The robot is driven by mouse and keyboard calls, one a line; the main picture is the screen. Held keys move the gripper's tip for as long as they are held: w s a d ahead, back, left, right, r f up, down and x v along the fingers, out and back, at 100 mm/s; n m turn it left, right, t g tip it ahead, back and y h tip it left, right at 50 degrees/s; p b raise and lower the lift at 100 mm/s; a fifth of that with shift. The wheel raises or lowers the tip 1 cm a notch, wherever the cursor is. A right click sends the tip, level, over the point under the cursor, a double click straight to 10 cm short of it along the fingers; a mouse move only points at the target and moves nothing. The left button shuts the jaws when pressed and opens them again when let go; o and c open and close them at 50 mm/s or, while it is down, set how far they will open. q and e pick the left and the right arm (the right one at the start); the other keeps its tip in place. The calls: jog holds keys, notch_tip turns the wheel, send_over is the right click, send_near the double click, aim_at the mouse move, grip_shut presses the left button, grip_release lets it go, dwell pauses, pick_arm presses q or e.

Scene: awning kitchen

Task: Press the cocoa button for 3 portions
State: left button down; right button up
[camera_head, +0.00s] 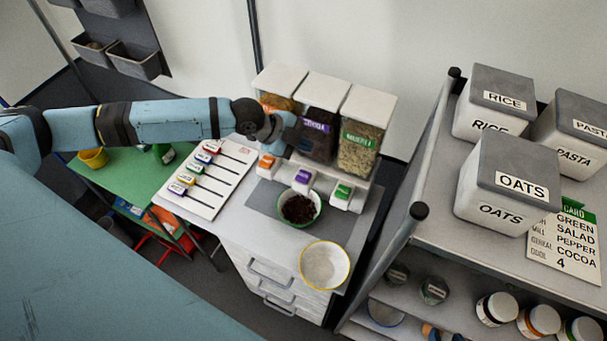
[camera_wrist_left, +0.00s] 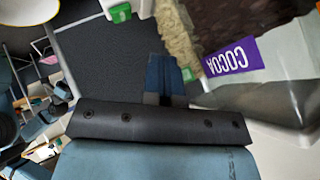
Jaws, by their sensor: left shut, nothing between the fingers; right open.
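The cocoa dispenser (camera_head: 316,146) is the middle of three clear hoppers, with a purple label and dark contents. Its purple-marked button block (camera_head: 303,177) sits at the front below it. A bowl (camera_head: 318,212) with a green rim stands under the middle outlet and holds a dark brown heap. My left gripper (camera_head: 284,124) is by the front of the hoppers, above the button blocks. Its fingers (camera_wrist_left: 168,76) are shut and empty. The purple COCOA label (camera_wrist_left: 231,58) is close beside them in the left wrist view. Contact with the button cannot be seen. My right gripper is not in view.
Orange-marked (camera_head: 267,164) and green-marked (camera_head: 343,193) button blocks flank the purple one. A yellow-rimmed bowl (camera_head: 343,270) stands at the counter's front. A white slider board (camera_head: 208,180) lies to the left. A shelf at right holds labelled canisters (camera_head: 507,183) and a printed card (camera_head: 565,250).

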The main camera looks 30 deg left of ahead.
pick_arm(q)
jog(key=shift+f, duration=0.15)
jog(key=b, duration=0.6)
send_over(303, 177)
notch_tip(303, 177, down, 8)
jog(key=shift+s+r, duration=0.1)
jog(key=shift+r, duration=0.05)
jog(key=shift+f+b, duration=0.25)
jog(key=shift+b, duration=0.05)
jog(key=shift+f, duration=0.15)
dwell(0.5)
dwell(0.6)
